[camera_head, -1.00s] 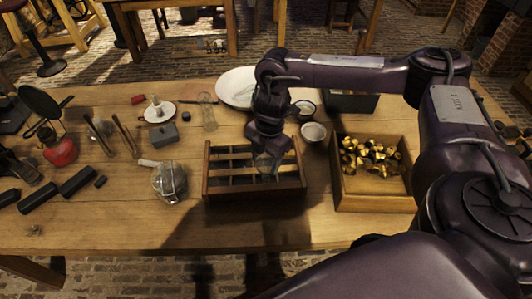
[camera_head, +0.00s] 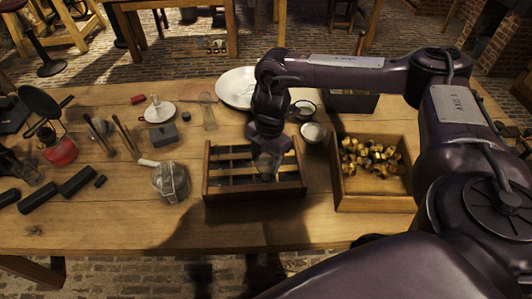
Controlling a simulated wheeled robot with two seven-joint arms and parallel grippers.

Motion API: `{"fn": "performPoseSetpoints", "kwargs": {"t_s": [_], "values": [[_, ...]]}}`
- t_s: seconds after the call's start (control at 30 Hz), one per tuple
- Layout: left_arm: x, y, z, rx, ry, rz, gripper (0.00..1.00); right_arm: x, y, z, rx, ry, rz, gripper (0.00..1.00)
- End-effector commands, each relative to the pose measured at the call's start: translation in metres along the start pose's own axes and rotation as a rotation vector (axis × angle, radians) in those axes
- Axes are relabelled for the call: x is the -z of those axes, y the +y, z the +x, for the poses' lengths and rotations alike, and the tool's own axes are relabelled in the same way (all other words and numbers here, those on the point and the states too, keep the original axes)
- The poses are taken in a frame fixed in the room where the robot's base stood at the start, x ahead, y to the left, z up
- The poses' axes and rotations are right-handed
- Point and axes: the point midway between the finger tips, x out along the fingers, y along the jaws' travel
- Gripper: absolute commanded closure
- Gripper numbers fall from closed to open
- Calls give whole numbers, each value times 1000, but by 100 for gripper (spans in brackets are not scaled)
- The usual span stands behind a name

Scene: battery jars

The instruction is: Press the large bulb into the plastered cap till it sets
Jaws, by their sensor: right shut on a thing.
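My right gripper (camera_head: 268,150) points down over the slatted wooden rack (camera_head: 254,193) in the middle of the table. It is shut on a clear glass bulb (camera_head: 266,166), whose lower part shows between the rack's slats. I cannot tell whether the bulb touches a cap; its lower end and any plastered cap there are hidden by the gripper and the rack. Many brass caps (camera_head: 366,152) lie loose in the wooden tray right of the rack. My left gripper is not in view.
A wooden tray (camera_head: 376,203) stands right of the rack. Small bowls (camera_head: 313,132) and a white plate (camera_head: 236,88) lie behind. A wire-caged glass piece (camera_head: 170,182) lies left of the rack, with a candle dish (camera_head: 160,111) farther back. The front table strip is clear.

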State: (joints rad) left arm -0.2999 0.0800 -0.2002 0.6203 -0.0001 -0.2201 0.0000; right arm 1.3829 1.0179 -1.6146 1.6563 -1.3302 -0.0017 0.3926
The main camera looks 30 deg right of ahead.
Motion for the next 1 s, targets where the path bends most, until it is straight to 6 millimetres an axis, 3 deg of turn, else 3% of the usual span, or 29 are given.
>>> {"fn": "performPoseSetpoints", "kwargs": {"t_s": [0.43, 0.47, 0.63, 1.0], "values": [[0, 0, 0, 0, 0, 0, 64, 0, -2, 2, 4, -1, 1, 74], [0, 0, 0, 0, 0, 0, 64, 0, -2, 2, 4, -1, 1, 44], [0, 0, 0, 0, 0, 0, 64, 0, -1, 1, 3, -1, 0, 22], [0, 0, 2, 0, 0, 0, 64, 0, 0, -6, -1, 0, 0, 21]]}}
